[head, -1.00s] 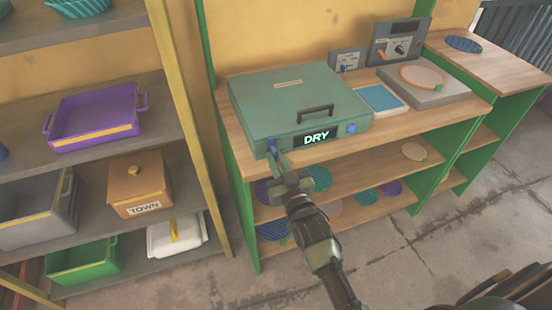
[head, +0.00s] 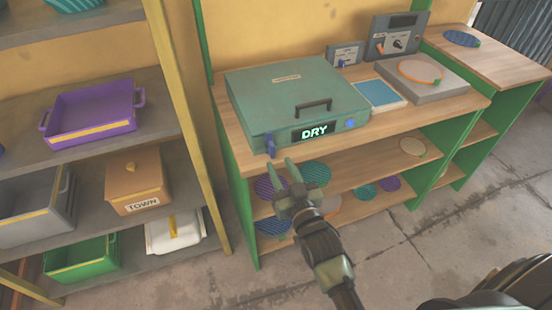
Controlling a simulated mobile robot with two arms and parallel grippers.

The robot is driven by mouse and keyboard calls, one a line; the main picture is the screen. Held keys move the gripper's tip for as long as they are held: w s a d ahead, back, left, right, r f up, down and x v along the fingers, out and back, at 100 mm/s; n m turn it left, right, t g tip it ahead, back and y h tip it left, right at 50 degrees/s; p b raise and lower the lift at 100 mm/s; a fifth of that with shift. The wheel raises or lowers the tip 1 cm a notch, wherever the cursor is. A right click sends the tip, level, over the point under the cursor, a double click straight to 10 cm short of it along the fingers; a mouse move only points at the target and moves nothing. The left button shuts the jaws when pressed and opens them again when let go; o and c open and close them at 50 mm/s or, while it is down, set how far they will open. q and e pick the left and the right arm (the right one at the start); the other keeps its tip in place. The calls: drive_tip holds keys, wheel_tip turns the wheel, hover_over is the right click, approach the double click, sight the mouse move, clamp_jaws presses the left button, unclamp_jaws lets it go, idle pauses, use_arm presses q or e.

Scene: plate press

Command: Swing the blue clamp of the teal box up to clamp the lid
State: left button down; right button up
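The teal box (head: 290,95) sits on the wooden bench with its lid down flat and a dark handle on top. Its front panel reads DRY. The blue clamp (head: 270,145) is a small piece at the left of the box's front face, running from near the lid's edge down to about the bench's front edge. Whether it grips the lid cannot be told. My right gripper (head: 281,171) is open and empty, just below and in front of the clamp, apart from it, with both fingers pointing up toward it. My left gripper is not in view.
A blue round knob (head: 350,123) is on the box's front right. A blue-topped tray (head: 380,93) and a grey plate unit (head: 425,80) stand to the right. The shelf below holds several round discs. A left shelf rack holds a purple tray (head: 95,112) and other bins.

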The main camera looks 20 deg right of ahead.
drive_tip(key=s, duration=0.2)
drive_tip(key=shift+s, duration=0.3)
idle(0.5)
